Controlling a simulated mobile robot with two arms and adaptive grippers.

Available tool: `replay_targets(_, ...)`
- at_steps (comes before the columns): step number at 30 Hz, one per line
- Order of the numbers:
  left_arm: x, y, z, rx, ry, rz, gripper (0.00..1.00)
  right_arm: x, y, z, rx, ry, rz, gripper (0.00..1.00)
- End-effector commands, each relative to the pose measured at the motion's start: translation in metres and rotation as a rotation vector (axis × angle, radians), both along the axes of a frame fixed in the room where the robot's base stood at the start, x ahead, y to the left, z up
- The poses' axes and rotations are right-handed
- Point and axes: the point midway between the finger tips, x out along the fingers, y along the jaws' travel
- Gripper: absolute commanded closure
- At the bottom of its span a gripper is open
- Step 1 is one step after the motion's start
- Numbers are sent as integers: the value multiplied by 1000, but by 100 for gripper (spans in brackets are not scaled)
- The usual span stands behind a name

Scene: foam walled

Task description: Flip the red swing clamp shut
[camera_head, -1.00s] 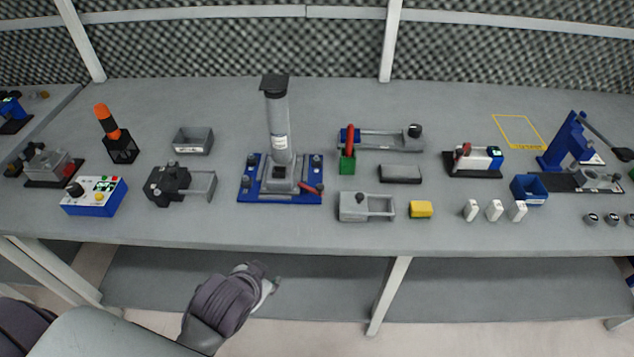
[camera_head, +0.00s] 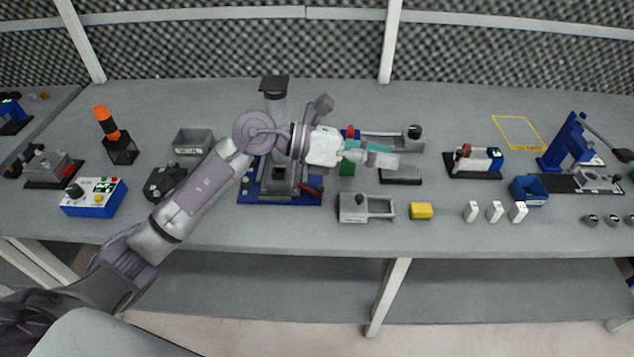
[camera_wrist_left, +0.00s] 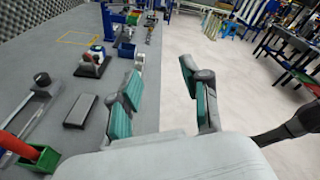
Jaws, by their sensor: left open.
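The red swing clamp (camera_head: 350,131) is a red lever above a green block (camera_head: 347,169), at the left end of a grey rail fixture. My left arm hides most of it in the head view. In the wrist view the red lever (camera_wrist_left: 17,145) and green block (camera_wrist_left: 38,158) show at the lower left. My left gripper (camera_head: 385,153), with teal finger pads, hovers just right of the lever. In the wrist view the gripper (camera_wrist_left: 162,78) is open with nothing between its fingers. My right gripper is not in view.
A dark grey block (camera_head: 401,180) lies below the gripper. A tall column press (camera_head: 275,92) stands left, partly behind my arm. A grey slide fixture (camera_head: 355,208) and yellow block (camera_head: 421,211) lie near the front edge. A red-handled device (camera_head: 478,160) stands right.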

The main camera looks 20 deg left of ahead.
Motion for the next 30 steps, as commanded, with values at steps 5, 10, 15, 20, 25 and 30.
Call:
replay_targets(5, 27, 73, -45, 563, -49, -63, 53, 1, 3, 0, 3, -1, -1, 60)
replay_targets(10, 38, 146, -56, 907, 8, -61, 53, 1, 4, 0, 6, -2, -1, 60)
replay_targets(15, 39, 176, -56, 1031, 50, -55, 53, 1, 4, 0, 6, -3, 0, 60)
replay_targets(20, 41, 172, -71, 1037, 56, -58, 53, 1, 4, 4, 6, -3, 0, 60)
replay_targets(25, 47, 160, -102, 1034, 57, -60, 53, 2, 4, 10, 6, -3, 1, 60)
replay_targets(30, 54, 147, -136, 1032, 58, -60, 53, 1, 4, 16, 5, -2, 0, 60)
